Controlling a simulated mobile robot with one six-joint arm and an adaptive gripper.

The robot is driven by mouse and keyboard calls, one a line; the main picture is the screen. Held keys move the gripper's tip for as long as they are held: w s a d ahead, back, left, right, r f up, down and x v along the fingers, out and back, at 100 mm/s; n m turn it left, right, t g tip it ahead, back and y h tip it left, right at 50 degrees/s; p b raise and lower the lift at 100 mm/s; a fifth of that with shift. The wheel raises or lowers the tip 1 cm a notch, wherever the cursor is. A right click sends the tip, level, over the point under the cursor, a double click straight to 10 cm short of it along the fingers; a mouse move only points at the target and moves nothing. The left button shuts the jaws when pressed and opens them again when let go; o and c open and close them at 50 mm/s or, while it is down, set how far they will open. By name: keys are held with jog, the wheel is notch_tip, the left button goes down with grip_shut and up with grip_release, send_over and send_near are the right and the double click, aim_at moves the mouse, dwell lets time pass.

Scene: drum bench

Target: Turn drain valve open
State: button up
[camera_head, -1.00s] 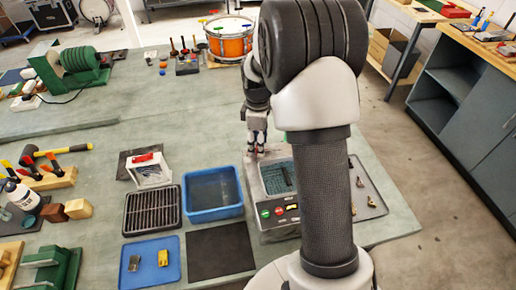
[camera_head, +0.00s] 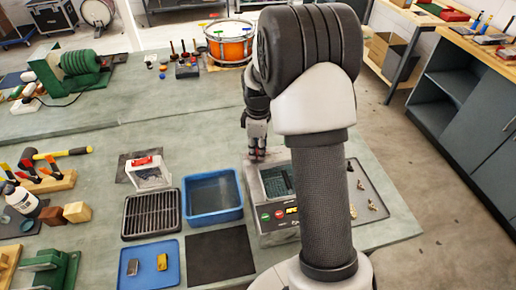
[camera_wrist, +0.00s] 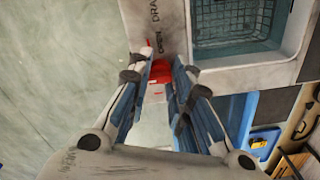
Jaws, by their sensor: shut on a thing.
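The drain valve shows in the wrist view as a small red handle (camera_wrist: 161,73) at the edge of the grey tank unit, beside printed lettering that seems to read "DRAIN" and "OPEN". My gripper (camera_wrist: 164,64) has its two fingers on either side of the red handle, closed on it. In the head view my gripper (camera_head: 257,156) points down at the back left corner of the tank unit (camera_head: 283,232). There the valve is hidden by the fingers. The unit's tank holds a mesh basket (camera_wrist: 230,22). How far the handle is turned is hard to tell.
A blue water tub (camera_head: 213,198) stands close left of the unit, with a black rack (camera_head: 152,213) beyond it. A dark mat (camera_head: 220,256) lies in front. A tray with small brass parts (camera_head: 372,205) is at right.

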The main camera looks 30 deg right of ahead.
grip_shut()
jog(key=m+p, duration=0.1)
jog(key=m, duration=0.2)
jog(key=shift+r+p, duration=0.1)
jog(key=shift+p, duration=0.2)
jog(key=m+p, duration=0.2)
jog(key=m, duration=0.3)
jog(key=shift+m, duration=0.3)
jog(key=m+p, duration=0.1)
jog(key=m, duration=0.3)
jog(key=shift+m, duration=0.3)
jog(key=m, duration=0.4)
jog(key=shift+m+p, duration=0.3)
jog(key=shift+p, duration=0.1)
